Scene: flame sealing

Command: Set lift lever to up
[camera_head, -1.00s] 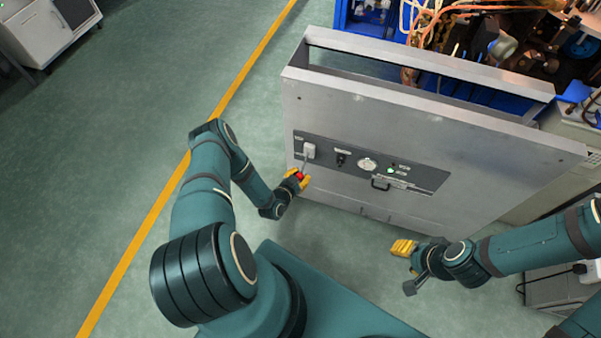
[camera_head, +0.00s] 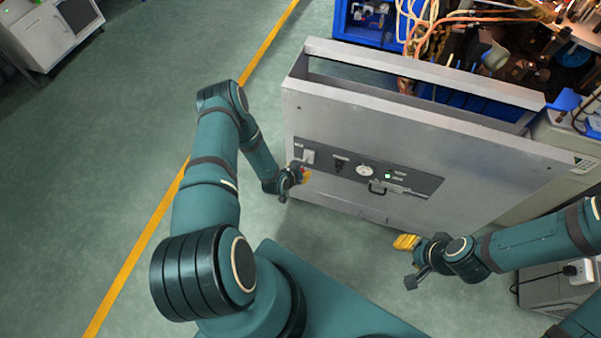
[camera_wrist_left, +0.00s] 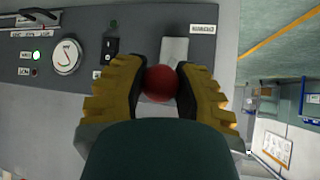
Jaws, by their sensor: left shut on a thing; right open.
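The lift lever has a red ball knob (camera_wrist_left: 159,83) and a light base plate (camera_wrist_left: 174,50) on the dark control panel (camera_head: 410,180). My left gripper (camera_head: 302,174) is at the left end of the panel. In the left wrist view its yellow fingers (camera_wrist_left: 160,88) are shut on the red knob, one on each side. The lever's rod is hidden behind the knob and fingers there. In the head view the base plate (camera_head: 308,156) shows just above the gripper. My right gripper (camera_head: 405,242) is open and empty, low in front of the grey machine's right part.
The panel also carries a black switch (camera_head: 340,163), a round gauge (camera_head: 364,170), a green light (camera_head: 388,175) and a handle (camera_head: 377,187). The grey machine front (camera_head: 420,135) is close to both grippers. Open green floor (camera_head: 120,130) lies to the left.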

